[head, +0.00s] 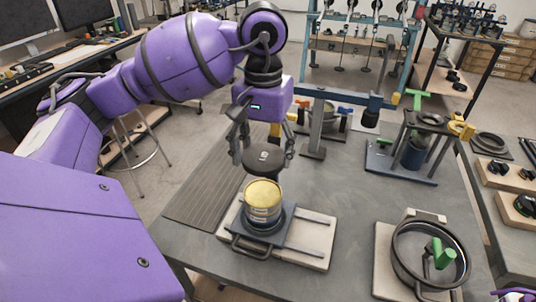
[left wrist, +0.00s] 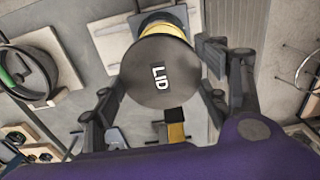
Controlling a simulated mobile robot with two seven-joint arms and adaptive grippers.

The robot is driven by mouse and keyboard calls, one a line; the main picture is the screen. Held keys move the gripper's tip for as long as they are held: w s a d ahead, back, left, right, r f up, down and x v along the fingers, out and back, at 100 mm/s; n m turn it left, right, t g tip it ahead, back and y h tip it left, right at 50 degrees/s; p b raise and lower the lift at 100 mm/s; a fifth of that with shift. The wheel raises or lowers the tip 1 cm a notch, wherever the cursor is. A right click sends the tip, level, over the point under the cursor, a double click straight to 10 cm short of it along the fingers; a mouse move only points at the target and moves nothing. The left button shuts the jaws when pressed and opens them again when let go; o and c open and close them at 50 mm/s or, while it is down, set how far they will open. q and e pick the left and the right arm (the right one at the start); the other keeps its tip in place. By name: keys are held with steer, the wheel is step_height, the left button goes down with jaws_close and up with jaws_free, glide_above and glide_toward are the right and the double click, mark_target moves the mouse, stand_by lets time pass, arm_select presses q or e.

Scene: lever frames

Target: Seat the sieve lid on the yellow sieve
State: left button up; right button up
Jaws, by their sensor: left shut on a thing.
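The dark round sieve lid (head: 264,158) is held between the fingers of my left gripper (head: 262,150), which is shut on its sides. In the left wrist view the lid (left wrist: 150,88), with a white "LID" label, sits between the fingertips. The yellow sieve (head: 263,204) stands upright below, on a dark stack on the sieve shaker's plate (head: 295,231). In the head view the lid is apart from the sieve and above it. In the left wrist view the lid hides most of the sieve, leaving a yellow edge (left wrist: 158,28). My right gripper is not seen.
The shaker has a pale base (head: 318,256) and a front handle. A round pan with a green-handled tool (head: 438,254) stands at the right. A dark stand (head: 408,174) and a grey post (head: 315,135) are behind. A ribbed mat (head: 205,190) lies left; grey table is clear between.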

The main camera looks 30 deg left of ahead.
arm_select(q)
steer(key=shift+a+f, duration=0.1)
steer(key=shift+f, duration=0.05)
steer(key=shift+a+f, duration=0.2)
steer(key=shift+f, duration=0.95)
steer(key=shift+d+f+b, duration=0.1)
steer(key=shift+f+b, duration=0.25)
steer(key=shift+f, duration=0.45)
step_height(320, 180, down, 2)
steer(key=shift+f+b, duration=0.1)
steer(key=shift+b, duration=0.45)
steer(key=shift+f+b, duration=0.75)
steer(key=shift+f, duration=0.45)
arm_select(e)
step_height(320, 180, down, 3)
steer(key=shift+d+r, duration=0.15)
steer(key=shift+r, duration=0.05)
